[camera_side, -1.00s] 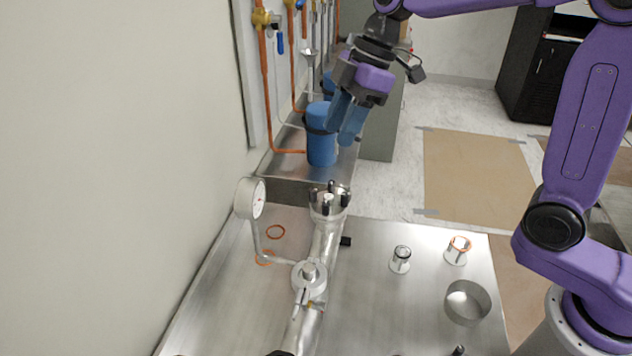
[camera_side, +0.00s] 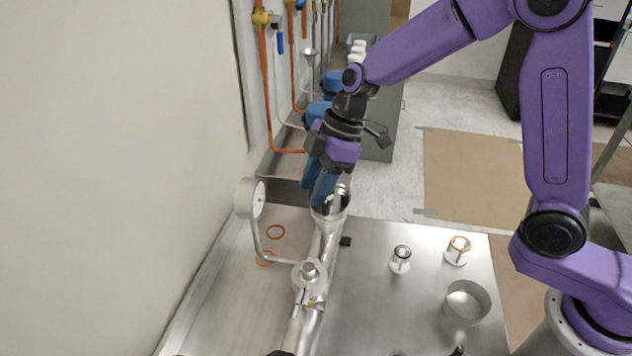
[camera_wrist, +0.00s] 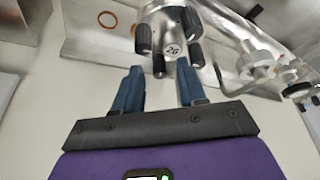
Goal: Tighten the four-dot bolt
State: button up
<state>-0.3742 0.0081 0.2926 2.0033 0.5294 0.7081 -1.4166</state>
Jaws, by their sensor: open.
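The flange fitting (camera_side: 330,216) stands at the far end of the silver pipe, with several dark upright bolts around its top. My gripper (camera_side: 318,192) is just above it, with blue fingers pointing down and hiding part of the bolts. In the wrist view my gripper (camera_wrist: 158,68) is open and empty. The nearest black bolt (camera_wrist: 159,66) lies between the fingertip lines. Other black bolts are at the left (camera_wrist: 143,40), right (camera_wrist: 194,53) and upper right (camera_wrist: 191,20). The flange centre is marked "2G". Dots on the bolts are too small to tell.
A pressure gauge (camera_side: 249,198) rises left of the pipe. A valve fitting (camera_side: 309,275) sits nearer on the pipe. Blue canisters (camera_side: 317,112) stand behind the gripper. Small cylinders (camera_side: 400,259) and a bowl (camera_side: 466,303) stand on the right of the steel table.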

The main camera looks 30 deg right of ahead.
grip_shut()
jog(key=shift+s+m+t, duration=0.1)
jog(key=shift+m+t, duration=0.5)
jog(key=shift+m, duration=1)
grip_release()
